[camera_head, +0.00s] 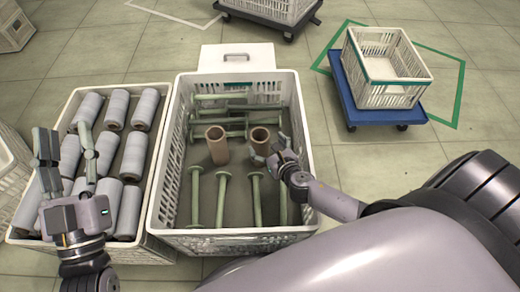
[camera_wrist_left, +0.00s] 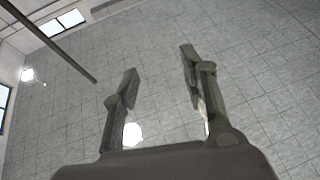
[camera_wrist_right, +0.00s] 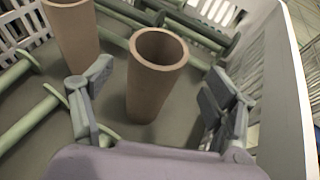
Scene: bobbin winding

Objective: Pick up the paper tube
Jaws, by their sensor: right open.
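Two brown paper tubes stand upright in the large white crate (camera_head: 302,150). In the head view, one paper tube (camera_head: 217,147) is near the crate's middle and the other paper tube (camera_head: 260,143) is to its right. My right gripper (camera_head: 270,150) is open beside the right tube. In the right wrist view, that tube (camera_wrist_right: 155,90) stands ahead between the spread fingers, with gaps on both sides; the other tube (camera_wrist_right: 72,32) is at the upper left. My left gripper (camera_head: 67,145) is open and empty above the left crate; its open fingers (camera_wrist_left: 160,72) also show in the left wrist view.
Several green bobbins (camera_head: 223,195) lie around the tubes in the crate. The left crate (camera_head: 160,165) holds several grey wound rolls (camera_head: 117,110). An empty white crate (camera_head: 392,97) sits on a blue dolly (camera_head: 350,98) at the right. The crate's walls are close to my right arm.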

